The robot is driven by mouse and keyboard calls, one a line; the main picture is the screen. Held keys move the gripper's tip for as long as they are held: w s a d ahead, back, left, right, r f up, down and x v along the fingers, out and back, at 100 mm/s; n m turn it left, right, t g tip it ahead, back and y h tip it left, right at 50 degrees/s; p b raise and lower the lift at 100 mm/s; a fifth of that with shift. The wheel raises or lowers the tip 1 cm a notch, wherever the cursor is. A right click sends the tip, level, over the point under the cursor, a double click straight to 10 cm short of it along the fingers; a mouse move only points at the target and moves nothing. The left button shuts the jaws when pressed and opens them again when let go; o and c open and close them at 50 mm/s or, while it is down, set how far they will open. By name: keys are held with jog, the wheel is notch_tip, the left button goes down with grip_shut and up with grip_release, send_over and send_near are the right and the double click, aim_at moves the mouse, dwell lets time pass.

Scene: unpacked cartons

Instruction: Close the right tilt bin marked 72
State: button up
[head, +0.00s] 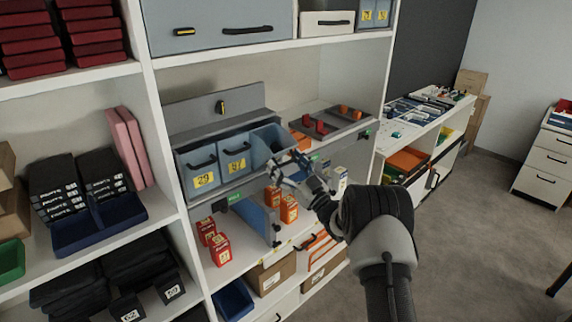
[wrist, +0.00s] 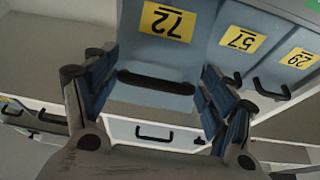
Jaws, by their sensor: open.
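The right tilt bin marked 72 (wrist: 185,52) is blue-grey with a yellow label and a black handle (wrist: 155,82). In the head view the right bin (head: 268,150) tips forward out of its housing, with its top open. My gripper (head: 285,168) is right in front of it and hides much of its face and label. In the wrist view my gripper (wrist: 155,100) is open, with one blue-padded finger on each side of the bin's lower face. The handle lies between the fingers; I cannot tell whether they touch the bin.
The bins marked 57 (head: 236,165) and 29 (head: 203,181) sit shut to the left. Grey trays with red and orange items (head: 335,121) are right of the bins. Small orange and red boxes (head: 289,209) stand on the shelf below. Open floor (head: 455,215) lies to the right.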

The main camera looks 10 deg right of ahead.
jog(key=shift+c, duration=0.5)
jog(key=c, duration=1.1)
